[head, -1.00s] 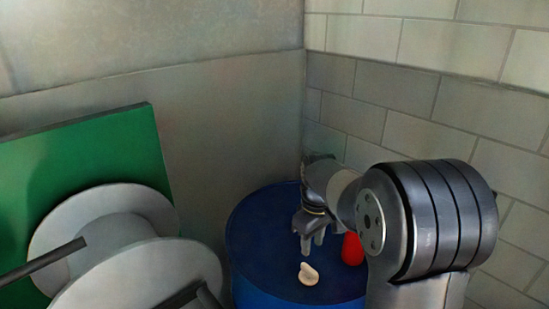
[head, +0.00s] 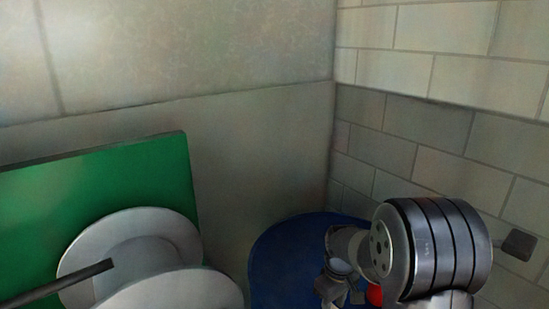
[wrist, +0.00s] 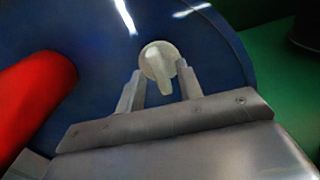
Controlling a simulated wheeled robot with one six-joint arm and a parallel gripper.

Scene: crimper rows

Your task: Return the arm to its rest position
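My gripper (head: 340,293) is low in the head view, over the blue drum top (head: 285,262), with my arm links to its right. In the wrist view its two fingers (wrist: 160,82) stand apart with nothing clamped between them. A small beige rounded piece with a stubby projection (wrist: 158,62) shows just past the fingertips against the blue top. It is out of sight in the head view. My arm is bent and reaches out over the drum.
A red object (wrist: 32,98) lies close to the gripper on the blue top; a sliver shows in the head view (head: 375,294). White spools (head: 135,240) and a green panel (head: 110,180) stand at left. Walls (head: 255,150) close off the back and right.

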